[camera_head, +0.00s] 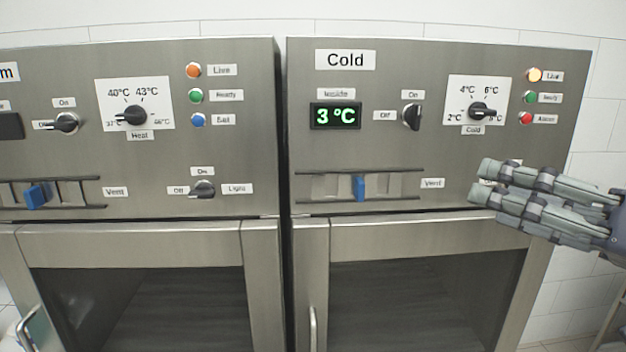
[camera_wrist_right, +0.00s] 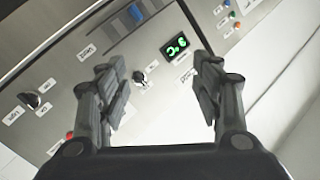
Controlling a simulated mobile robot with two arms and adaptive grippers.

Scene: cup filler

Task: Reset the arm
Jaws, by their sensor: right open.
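My right gripper (camera_head: 487,182) is open and empty in front of the right side of the cold cabinet (camera_head: 390,70). It covers the spot right of the Vent label. In the right wrist view the gripper (camera_wrist_right: 165,90) shows its two fingers apart, with the tilted cold panel beyond them. No contact with the panel can be made out. My left gripper is not in view.
The cold cabinet has a green display (camera_head: 335,116), an On/Off switch (camera_head: 412,117), a temperature knob (camera_head: 482,111) and a blue vent slider (camera_head: 360,188). Its orange Live lamp (camera_head: 534,75) glows. A warm cabinet (camera_head: 235,80) stands left.

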